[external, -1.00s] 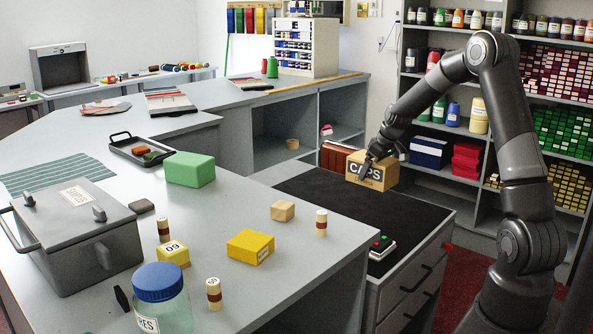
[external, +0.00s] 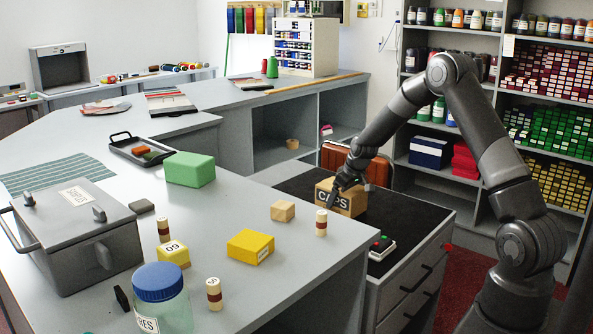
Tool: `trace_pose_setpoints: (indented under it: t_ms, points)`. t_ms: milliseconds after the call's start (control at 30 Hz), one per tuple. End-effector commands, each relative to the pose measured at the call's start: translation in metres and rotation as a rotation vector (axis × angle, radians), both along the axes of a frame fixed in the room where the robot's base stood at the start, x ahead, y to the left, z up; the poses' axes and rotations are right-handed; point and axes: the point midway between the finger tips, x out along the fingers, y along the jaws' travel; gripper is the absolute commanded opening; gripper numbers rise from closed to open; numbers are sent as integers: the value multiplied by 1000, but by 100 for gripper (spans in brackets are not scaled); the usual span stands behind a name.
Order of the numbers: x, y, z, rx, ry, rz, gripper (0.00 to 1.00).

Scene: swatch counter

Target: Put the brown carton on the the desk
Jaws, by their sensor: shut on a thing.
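The brown carton (external: 349,205), labelled CAPS, is at the left part of the black-topped drawer unit (external: 410,215). My gripper (external: 338,192) is shut on the carton from above and in front, and its fingers hide part of the label. I cannot tell whether the carton's underside touches the black top or hangs just above it. The large grey desk (external: 215,235) stands directly left of the drawer unit.
On the grey desk near the carton are a wooden cube (external: 283,211), a striped cylinder (external: 321,222) and a yellow block (external: 250,245). A small button box (external: 382,248) lies on the black top. A reddish-brown case (external: 375,168) stands behind.

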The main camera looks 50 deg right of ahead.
Motion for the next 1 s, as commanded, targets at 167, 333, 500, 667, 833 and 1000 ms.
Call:
trace_pose_setpoints:
  t_ms: [167,333,500,667,833,1000]
  points:
    - [1,0,1,-1,-4,1,46]
    - [1,0,-2,-1,-3,1,46]
    - [0,0,-3,0,0,1,100]
    - [0,0,-3,0,-1,1,100]
    - [-1,0,5,-1,-3,1,100]
    - [-11,-1,29,-2,-4,0,100]
